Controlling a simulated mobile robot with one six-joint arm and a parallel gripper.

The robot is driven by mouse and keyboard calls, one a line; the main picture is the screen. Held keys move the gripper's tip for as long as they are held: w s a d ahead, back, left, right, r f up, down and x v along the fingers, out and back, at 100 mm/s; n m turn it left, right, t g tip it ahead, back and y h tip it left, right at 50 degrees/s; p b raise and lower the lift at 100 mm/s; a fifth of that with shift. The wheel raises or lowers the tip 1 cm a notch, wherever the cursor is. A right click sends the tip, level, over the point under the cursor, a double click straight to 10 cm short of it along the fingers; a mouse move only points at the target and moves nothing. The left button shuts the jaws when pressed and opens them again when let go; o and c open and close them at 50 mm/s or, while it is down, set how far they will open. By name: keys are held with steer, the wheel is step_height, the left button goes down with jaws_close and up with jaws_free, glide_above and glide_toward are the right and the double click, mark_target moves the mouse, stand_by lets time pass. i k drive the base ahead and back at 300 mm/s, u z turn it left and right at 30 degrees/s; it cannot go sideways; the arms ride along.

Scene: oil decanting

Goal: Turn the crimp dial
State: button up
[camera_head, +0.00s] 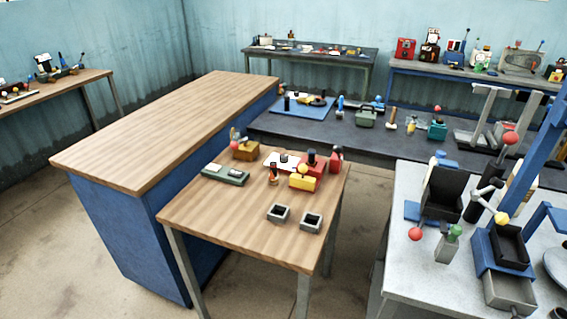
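I cannot tell for sure which part is the crimp dial. On the small wooden table (235,222) stand a red device (313,168) with a dark knob on top and a yellow block (303,183) with a round yellow knob. A green flat device (226,175) lies to their left. On the grey table at the right stands a dark device (441,192) with a red ball knob (416,234) low at its front. My gripper does not show in this view.
A long wooden-topped blue counter (160,130) stands left of the small table. Two open grey boxes (311,222) sit near its front edge. A blue upright frame (540,150) rises at the right. Bare floor shows between the small table and the grey table (400,275).

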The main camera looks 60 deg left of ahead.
mark_target(284, 158)
steer(key=k, duration=0.7)
steer(key=u, duration=3.35)
steer(key=i, duration=0.1)
steer(key=z, duration=1.45)
